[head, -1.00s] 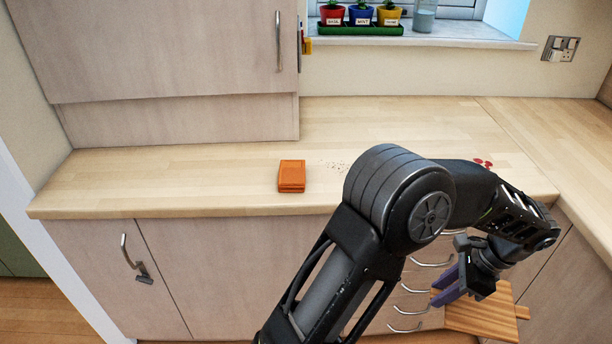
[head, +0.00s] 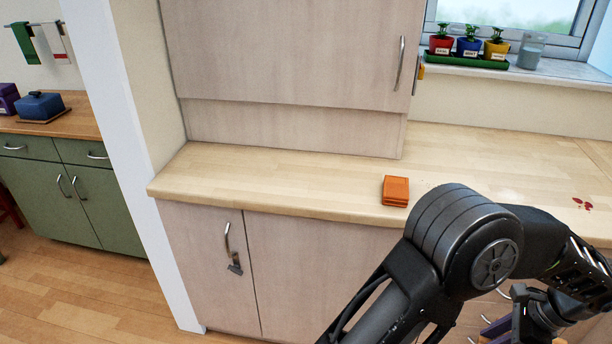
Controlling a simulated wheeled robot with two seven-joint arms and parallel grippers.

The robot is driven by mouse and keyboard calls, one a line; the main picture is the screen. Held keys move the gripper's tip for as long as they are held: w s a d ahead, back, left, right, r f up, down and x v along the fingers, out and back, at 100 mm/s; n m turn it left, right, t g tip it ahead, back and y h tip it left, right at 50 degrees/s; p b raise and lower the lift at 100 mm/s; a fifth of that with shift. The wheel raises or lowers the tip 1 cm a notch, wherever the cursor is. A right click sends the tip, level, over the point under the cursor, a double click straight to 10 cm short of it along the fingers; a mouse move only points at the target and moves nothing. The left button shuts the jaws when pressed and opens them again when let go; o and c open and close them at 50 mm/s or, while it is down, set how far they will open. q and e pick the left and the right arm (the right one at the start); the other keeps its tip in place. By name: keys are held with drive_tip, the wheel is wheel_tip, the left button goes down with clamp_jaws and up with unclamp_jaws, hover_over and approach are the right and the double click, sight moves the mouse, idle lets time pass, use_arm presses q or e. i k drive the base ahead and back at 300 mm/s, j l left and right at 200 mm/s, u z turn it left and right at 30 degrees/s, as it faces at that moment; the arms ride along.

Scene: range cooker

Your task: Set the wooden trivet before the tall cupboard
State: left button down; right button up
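The tall pale wood cupboard (head: 290,55) stands over the left part of the worktop, with a vertical handle at its right edge. Bare worktop (head: 260,175) lies before it. My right arm crosses the lower right, and its gripper (head: 490,333) with purple fingers is at the bottom edge, low in front of the drawers. The wooden trivet is out of view now. One second ago a striped board with a short handle hung at these fingers, clear of any surface. My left gripper is not in view.
Red spots (head: 582,203) mark the worktop farther right. Potted herbs (head: 467,45) stand on the windowsill. A white wall end (head: 135,130) bounds the worktop's left side.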

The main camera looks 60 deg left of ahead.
sight(344, 182)
drive_tip(key=u, duration=1.6)
drive_tip(key=k+l+u, duration=0.1)
drive_tip(key=l, duration=1.1)
